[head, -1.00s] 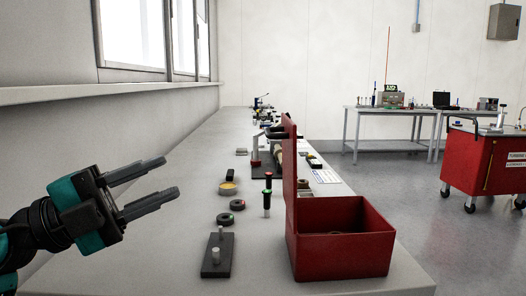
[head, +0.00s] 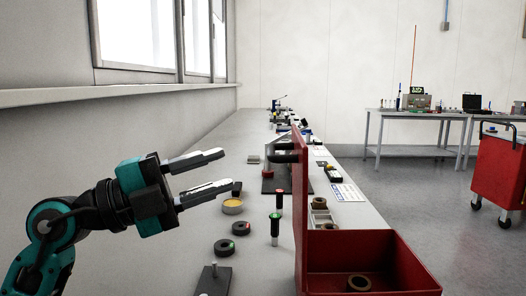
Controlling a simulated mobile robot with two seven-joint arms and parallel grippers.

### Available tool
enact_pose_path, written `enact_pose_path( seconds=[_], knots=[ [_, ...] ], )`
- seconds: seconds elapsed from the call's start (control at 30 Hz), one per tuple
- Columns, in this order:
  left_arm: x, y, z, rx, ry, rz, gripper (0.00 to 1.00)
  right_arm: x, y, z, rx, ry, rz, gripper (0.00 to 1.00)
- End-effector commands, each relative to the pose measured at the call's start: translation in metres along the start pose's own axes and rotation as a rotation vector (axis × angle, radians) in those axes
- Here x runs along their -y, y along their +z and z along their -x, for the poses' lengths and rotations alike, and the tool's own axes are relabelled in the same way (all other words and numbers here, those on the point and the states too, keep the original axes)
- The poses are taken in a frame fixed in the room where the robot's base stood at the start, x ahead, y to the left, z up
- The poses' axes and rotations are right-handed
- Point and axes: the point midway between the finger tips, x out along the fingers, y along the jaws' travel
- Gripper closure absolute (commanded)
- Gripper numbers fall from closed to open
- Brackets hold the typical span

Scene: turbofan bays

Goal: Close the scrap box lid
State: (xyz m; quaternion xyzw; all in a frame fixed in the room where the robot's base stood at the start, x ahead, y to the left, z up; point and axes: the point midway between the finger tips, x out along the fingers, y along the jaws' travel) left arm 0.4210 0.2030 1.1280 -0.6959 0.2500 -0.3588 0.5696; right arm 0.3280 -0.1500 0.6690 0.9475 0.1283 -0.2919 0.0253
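My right gripper is not in view.
A red cart (head: 498,180) stands on the floor at right.

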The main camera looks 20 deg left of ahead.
Motion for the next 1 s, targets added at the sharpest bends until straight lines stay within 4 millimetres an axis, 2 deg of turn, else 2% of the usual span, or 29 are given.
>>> enact_pose_path(
  seconds=[0.2, 0.4, 0.6, 0.83, 1.0],
  knots=[
    [0.002, -0.001, -0.042, -0.003, -0.004, 0.000, 0.63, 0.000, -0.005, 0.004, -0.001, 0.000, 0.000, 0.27],
    [0.001, 0.000, -0.070, -0.002, -0.003, 0.001, 0.63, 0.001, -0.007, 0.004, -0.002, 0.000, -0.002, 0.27],
    [0.000, -0.001, -0.081, -0.001, 0.000, 0.001, 0.63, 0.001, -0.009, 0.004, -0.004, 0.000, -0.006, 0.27],
    [0.000, -0.001, -0.082, -0.001, 0.000, 0.001, 0.63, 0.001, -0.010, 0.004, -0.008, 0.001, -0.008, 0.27],
    [0.000, 0.000, -0.081, -0.001, 0.000, 0.000, 0.77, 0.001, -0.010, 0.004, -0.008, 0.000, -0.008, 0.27]
  ],
)
